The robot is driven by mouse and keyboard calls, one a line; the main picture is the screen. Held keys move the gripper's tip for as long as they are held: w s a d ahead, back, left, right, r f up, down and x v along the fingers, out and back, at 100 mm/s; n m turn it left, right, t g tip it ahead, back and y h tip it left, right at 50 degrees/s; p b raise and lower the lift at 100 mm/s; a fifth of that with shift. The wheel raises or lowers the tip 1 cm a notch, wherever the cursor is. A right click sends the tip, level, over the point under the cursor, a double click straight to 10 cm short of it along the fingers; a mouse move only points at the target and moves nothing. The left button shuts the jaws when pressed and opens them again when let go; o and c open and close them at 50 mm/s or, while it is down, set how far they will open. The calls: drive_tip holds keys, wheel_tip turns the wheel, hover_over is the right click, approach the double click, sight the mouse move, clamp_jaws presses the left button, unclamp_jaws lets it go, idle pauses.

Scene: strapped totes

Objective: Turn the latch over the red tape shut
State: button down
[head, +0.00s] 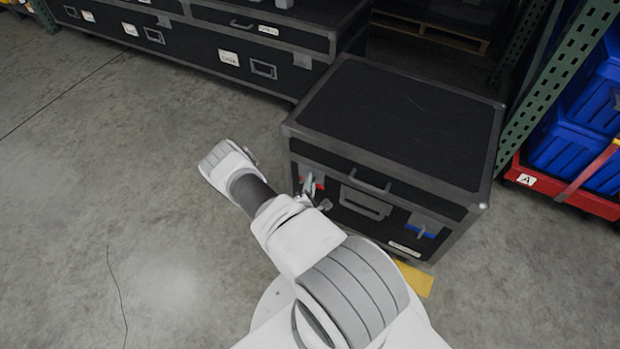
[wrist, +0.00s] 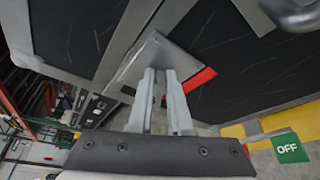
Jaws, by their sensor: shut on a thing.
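A black case (head: 400,125) with grey metal edges stands on the floor, its front towards me. The red tape (head: 320,185) shows at the left of its front, partly hidden by my gripper. It also shows in the wrist view (wrist: 200,79), beside the grey plate of the latch (wrist: 150,58). My gripper (wrist: 163,73) is at this latch, with its fingers close together and shut on the latch's narrow turning part. That part is mostly hidden between the fingers, so its angle is hard to tell. In the head view my gripper (head: 309,188) is small and partly covered.
A second latch over blue tape (head: 421,231) is at the front right of the case. A handle (head: 365,202) sits between the latches. Long black cases (head: 200,45) stand behind, and blue bins (head: 570,138) stand on the right. Floor on the left is clear.

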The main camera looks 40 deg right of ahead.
drive_tip(key=m+t, duration=0.1)
drive_tip(key=m, duration=0.1)
drive_tip(key=f+m+t+h, duration=0.1)
drive_tip(key=m, duration=0.2)
drive_tip(key=shift+s, duration=0.1)
idle(0.6)
drive_tip(key=c, duration=1)
unclamp_jaws()
drive_tip(key=shift+o, duration=0.2)
